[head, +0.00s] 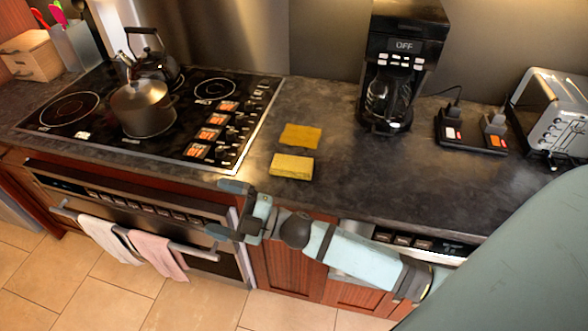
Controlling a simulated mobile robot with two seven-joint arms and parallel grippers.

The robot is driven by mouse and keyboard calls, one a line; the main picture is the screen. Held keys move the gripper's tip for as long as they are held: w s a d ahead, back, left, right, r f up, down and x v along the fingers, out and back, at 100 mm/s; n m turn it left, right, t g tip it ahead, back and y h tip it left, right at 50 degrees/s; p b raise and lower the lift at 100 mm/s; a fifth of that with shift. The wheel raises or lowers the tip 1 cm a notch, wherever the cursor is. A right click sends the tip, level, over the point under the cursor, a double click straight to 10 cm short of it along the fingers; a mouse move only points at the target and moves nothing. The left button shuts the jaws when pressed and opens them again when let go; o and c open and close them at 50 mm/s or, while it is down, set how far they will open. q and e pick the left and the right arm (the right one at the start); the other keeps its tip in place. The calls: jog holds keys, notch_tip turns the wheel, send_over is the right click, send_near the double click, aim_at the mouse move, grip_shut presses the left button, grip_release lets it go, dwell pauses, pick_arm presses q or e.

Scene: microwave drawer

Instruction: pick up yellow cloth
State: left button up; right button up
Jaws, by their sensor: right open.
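A flat, dark yellow cloth (301,134) lies on the dark stone counter, right of the cooktop. A thicker, paler yellow block like a sponge (292,166) lies just in front of it, with a small gap between them. My right gripper (227,209) is open and empty, its fingers pointing left. It is in front of the counter's front edge, left of and nearer than the sponge and cloth, touching neither. My left gripper is not in view.
A cooktop with a pot (143,108) and a black kettle (152,62) is at left. A coffee maker (398,65), a black charging base (470,133) and a toaster (552,113) stand at right. Two towels hang from the oven handle (150,235) below.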

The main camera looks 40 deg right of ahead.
notch_tip(320, 180, up, 2)
jog(key=a+n+g+y+b, duration=0.2)
jog(key=n+g+y, duration=0.2)
jog(key=n+g, duration=0.8)
jog(key=n+g+h+b, duration=0.3)
jog(key=n+h+b, duration=0.7)
jog(key=h, duration=1)
send_over(292, 162)
jog(key=p, duration=0.2)
jog(key=shift+n, duration=0.9)
jog(key=f, duration=0.6)
jog(key=shift+s+d+f, duration=0.15)
jog(key=shift+s+d, duration=0.05)
jog(key=shift+s, duration=0.15)
jog(key=shift+f, duration=0.45)
jog(key=f, duration=0.5)
jog(key=shift+w+a, duration=0.25)
jog(key=shift+w, duration=0.1)
jog(key=c, duration=0.8)
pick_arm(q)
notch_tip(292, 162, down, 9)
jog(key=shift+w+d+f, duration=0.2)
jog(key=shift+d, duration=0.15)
pick_arm(e)
jog(key=shift+c, duration=1)
